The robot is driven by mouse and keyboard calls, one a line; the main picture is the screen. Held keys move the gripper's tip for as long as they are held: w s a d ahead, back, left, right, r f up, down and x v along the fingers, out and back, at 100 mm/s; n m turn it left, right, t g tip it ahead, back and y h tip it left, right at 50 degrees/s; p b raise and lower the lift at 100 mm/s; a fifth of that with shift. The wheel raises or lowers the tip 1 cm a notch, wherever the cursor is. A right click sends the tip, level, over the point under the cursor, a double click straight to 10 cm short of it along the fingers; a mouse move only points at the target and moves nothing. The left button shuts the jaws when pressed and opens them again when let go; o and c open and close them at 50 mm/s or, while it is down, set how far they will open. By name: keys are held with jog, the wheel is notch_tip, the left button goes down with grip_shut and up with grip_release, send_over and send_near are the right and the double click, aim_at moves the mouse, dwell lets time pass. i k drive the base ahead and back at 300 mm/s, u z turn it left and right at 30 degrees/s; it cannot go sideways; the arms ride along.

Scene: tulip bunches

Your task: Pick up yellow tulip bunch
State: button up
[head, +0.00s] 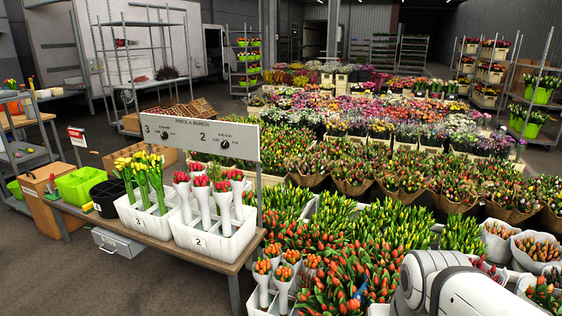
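Yellow tulip bunches (140,172) stand upright in the left white crate (150,226), marked 3, on the wooden table. Their stems are green and bare of wrap. Beside them, red tulip bunches (201,196) in white wraps stand in the right white crate (221,247), marked 2. My white arm shows at the lower right, apart from the table and over the tulips there. My gripper is out of frame.
A sign board (205,135) on posts stands behind the crates. Green bins (80,184) and a black bucket (106,197) sit left of them. Dense tulips (345,260) fill the right side. Grey floor (90,275) lies free at the lower left.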

aim_at(121, 163)
jog(key=i, duration=0.4)
jog(key=u, duration=2.75)
jog(key=i, duration=2)
jog(key=z, duration=1.8)
